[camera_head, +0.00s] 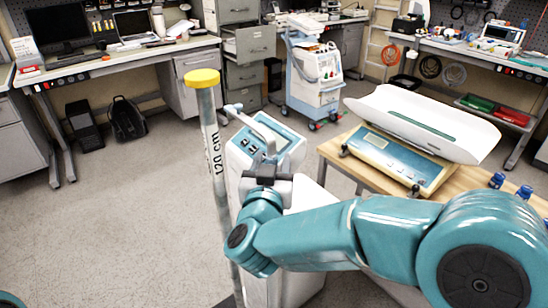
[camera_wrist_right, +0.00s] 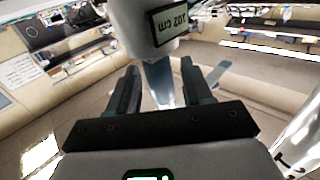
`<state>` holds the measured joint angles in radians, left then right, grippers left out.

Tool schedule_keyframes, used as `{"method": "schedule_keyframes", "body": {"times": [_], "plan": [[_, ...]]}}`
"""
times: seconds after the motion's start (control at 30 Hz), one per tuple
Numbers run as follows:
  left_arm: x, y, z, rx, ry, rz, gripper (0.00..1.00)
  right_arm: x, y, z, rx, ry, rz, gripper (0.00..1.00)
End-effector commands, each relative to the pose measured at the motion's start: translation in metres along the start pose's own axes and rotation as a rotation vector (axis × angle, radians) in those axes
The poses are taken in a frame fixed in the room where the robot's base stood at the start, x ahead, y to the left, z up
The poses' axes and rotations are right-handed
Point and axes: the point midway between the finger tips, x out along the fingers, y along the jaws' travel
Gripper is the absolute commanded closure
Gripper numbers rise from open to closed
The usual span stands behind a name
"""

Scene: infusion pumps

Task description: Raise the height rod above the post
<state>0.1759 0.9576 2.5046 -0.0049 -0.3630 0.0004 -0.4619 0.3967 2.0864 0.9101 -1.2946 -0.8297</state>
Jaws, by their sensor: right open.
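The height rod (camera_head: 214,140) is a grey upright tube with a yellow cap (camera_head: 202,78) and a "120 cm" marking, left of centre in the head view. My right gripper (camera_head: 264,165) is just right of the rod, in front of a white device with a blue panel (camera_head: 288,139). In the right wrist view my right gripper (camera_wrist_right: 161,75) is open, with its dark fingers spread. The rod's lower part is partly hidden by my right arm.
A wooden table (camera_head: 334,152) at right holds a white curved tray (camera_head: 425,125) on a blue-topped base (camera_head: 400,160). A white-and-blue cart (camera_head: 316,75) stands behind. A desk with a monitor (camera_head: 57,29) is at back left.

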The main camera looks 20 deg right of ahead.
Motion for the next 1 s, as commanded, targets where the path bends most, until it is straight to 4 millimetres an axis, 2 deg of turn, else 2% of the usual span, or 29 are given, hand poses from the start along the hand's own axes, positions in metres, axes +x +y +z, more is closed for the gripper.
{"method": "schedule_keyframes", "body": {"times": [0.4,0.47,0.5,0.57,0.73,0.83,1.0], "plan": [[0.000,0.000,0.000,0.000,0.000,0.000,0.47,-0.004,-0.001,0.000,0.000,-0.001,0.000,0.50],[0.000,0.000,0.000,0.000,0.000,0.000,0.47,-0.004,-0.001,0.000,0.000,-0.001,0.000,0.67],[0.000,0.000,0.000,0.000,0.000,0.000,0.47,-0.004,-0.001,0.000,0.000,-0.001,0.000,0.80],[0.000,0.000,0.000,0.000,0.000,0.000,0.47,-0.004,-0.001,0.000,0.000,0.000,0.000,0.99],[-0.001,0.000,0.000,0.000,-0.001,0.000,0.47,-0.001,-0.001,-0.002,0.000,0.001,0.000,1.00],[-0.007,0.003,0.000,0.000,0.000,0.000,0.47,-0.001,0.000,-0.010,0.001,0.001,0.000,1.00],[-0.033,0.012,0.001,0.000,0.000,0.000,0.47,-0.001,0.000,-0.044,0.004,0.004,0.001,1.00]]}}
